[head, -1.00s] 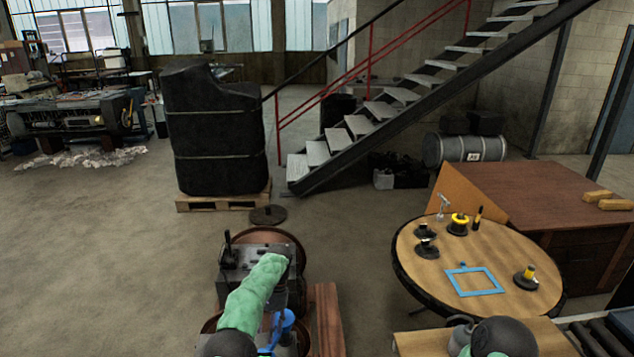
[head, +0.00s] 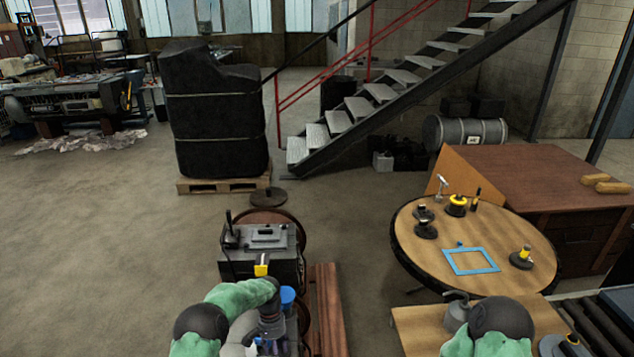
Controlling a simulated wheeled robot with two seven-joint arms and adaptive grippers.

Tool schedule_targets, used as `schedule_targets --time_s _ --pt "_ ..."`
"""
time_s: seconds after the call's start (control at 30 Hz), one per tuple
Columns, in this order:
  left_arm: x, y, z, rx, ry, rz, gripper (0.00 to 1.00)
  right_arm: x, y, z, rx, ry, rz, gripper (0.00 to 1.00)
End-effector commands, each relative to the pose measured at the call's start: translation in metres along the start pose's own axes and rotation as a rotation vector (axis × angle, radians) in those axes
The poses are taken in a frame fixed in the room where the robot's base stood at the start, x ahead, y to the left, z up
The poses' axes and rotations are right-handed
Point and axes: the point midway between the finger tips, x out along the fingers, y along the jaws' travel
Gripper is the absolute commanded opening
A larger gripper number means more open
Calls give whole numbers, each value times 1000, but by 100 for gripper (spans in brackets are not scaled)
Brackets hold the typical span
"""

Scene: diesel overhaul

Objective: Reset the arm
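My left arm, with a green sleeve, is bent at the bottom centre in the head view. Its dark wrist end (head: 270,318) points down in front of the dark machine block. The fingers are too small and overlapped to tell if they are open or shut. My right arm shows only as a green sleeve and a dark joint cap at the bottom right; its gripper is not in view. The dark machine block (head: 236,264) has a lever and a yellow part (head: 261,269) on its front edge. A blue cup-like thing (head: 287,296) is beside my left wrist.
A round wooden table (head: 413,253) at the right holds a blue square frame (head: 471,261) and several small tools. A brown desk (head: 540,170) stands behind it. A wooden beam (head: 325,300) lies right of the block. Open floor (head: 90,230) spreads at the left.

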Motion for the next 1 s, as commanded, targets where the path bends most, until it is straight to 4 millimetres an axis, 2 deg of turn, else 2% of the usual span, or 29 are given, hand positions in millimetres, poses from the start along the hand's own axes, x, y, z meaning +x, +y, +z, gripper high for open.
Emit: schedule_targets --time_s 0.03,0.2,0.37,0.5,0.7,1.0 --pt "18 3 10 -11 9 26 54 0 0 0 0 0 0 40" --pt "71 18 43 -70 72 108 54 0 0 0 0 0 0 40" --pt "110 36 84 -147 127 176 54 0 0 0 0 0 0 40" --pt "135 52 127 -234 171 225 54 0 0 0 0 0 0 40" --pt "154 76 193 -365 226 267 54 0 0 0 0 0 0 40" --pt "157 96 263 -500 273 278 54 0 0 0 0 0 0 40"
